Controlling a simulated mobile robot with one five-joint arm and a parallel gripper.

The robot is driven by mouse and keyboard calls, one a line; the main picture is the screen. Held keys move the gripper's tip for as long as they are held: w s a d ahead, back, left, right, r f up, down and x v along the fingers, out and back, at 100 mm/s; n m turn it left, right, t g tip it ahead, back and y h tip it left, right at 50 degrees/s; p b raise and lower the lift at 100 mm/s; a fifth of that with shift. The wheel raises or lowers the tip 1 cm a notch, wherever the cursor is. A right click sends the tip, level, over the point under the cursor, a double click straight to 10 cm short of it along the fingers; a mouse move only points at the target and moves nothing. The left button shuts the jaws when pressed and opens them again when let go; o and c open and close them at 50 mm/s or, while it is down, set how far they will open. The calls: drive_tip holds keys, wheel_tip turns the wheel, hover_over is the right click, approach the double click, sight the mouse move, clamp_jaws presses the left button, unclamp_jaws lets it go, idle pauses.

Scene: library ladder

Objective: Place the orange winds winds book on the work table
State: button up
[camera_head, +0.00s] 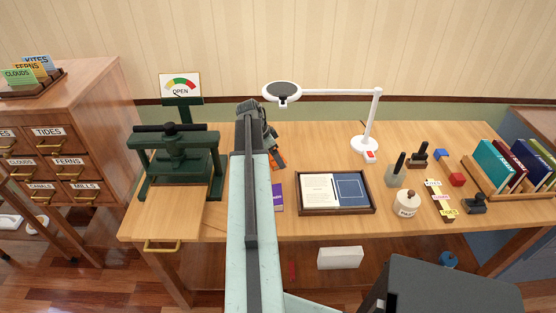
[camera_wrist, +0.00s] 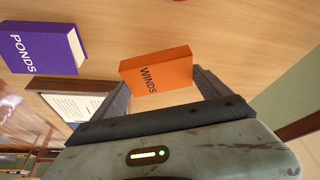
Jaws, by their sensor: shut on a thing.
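The orange book marked WINDS (camera_wrist: 158,72) is between the two fingers of my gripper (camera_wrist: 160,88) in the wrist view. My gripper is shut on it. In the head view only a small orange part of the book (camera_head: 279,157) shows beside my gripper (camera_head: 262,130); my arm hides the rest. The book is over the wooden work table (camera_head: 320,145). I cannot tell whether it touches the top. A purple book marked PONDS (camera_wrist: 42,48) lies on the table near it, and part of it shows in the head view (camera_head: 277,197).
A green press (camera_head: 178,155) stands left of my arm. A framed tray (camera_head: 336,193) lies to the right, with a white lamp (camera_head: 366,145) behind it. Stamps, a paste jar (camera_head: 406,204) and a book rack (camera_head: 510,190) fill the right end. Bare wood shows behind the tray.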

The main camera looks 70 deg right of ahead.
drive_tip(key=shift+d, duration=0.65)
drive_tip(key=shift+d+f, duration=0.1)
drive_tip(key=shift+d, duration=0.45)
wheel_tip(320, 180, down, 4)
drive_tip(key=b, duration=0.4)
drive_tip(key=shift+a, duration=0.1)
drive_tip(key=o, duration=1.2)
drive_tip(key=shift+o, duration=0.2)
drive_tip(key=shift+r, duration=0.2)
